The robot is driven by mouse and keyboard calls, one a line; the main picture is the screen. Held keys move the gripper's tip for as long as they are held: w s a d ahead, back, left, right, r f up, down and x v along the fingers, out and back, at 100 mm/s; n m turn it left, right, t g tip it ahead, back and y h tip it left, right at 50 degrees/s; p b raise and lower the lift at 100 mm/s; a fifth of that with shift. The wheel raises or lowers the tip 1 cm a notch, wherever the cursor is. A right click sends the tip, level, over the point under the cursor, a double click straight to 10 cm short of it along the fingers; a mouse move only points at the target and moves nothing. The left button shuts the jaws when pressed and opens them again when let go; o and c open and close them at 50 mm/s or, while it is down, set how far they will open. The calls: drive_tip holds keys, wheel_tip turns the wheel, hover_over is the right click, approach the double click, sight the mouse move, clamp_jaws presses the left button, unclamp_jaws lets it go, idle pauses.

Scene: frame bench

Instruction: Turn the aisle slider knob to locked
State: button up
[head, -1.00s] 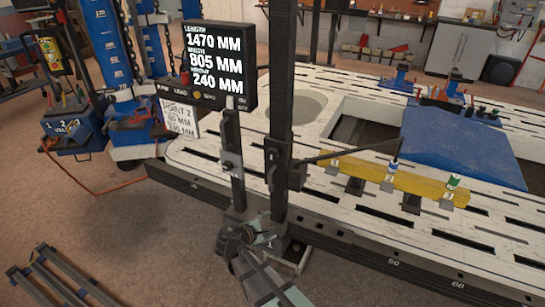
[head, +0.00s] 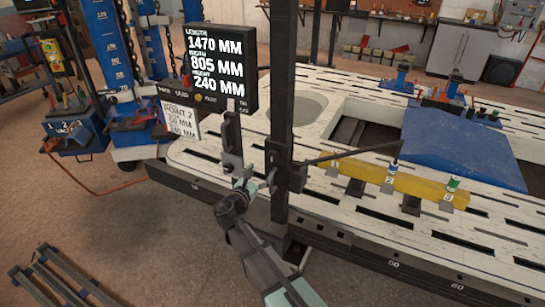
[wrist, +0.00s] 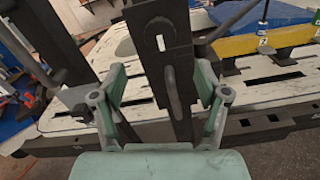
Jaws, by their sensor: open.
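A dark slider block (head: 292,172) sits on a tall black upright (head: 281,95) at the near, aisle-side edge of the bench. In the wrist view, a grey elongated handle (wrist: 173,93), apparently the slider knob, stands roughly vertical below a slotted dark plate (wrist: 160,42). My gripper (head: 256,183) is just left of the slider block in the head view. In the wrist view my gripper (wrist: 160,80) is open, one green-grey finger on each side of the handle, with gaps visible. I cannot tell contact depth or any lock marking.
A display box (head: 219,68) reading 1470, 805 and 240 MM hangs left of the upright. A thin pointer arm (head: 345,153) reaches right over the white slotted bench (head: 340,195). A yellow bar (head: 415,184) with numbered markers lies there.

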sight(272, 158)
drive_tip(key=p+x, duration=0.1)
drive_tip(key=x, duration=0.9)
drive_tip(key=shift+w+p, duration=0.35)
drive_tip(key=shift+p, duration=0.05)
drive_tip(key=c, duration=1.2)
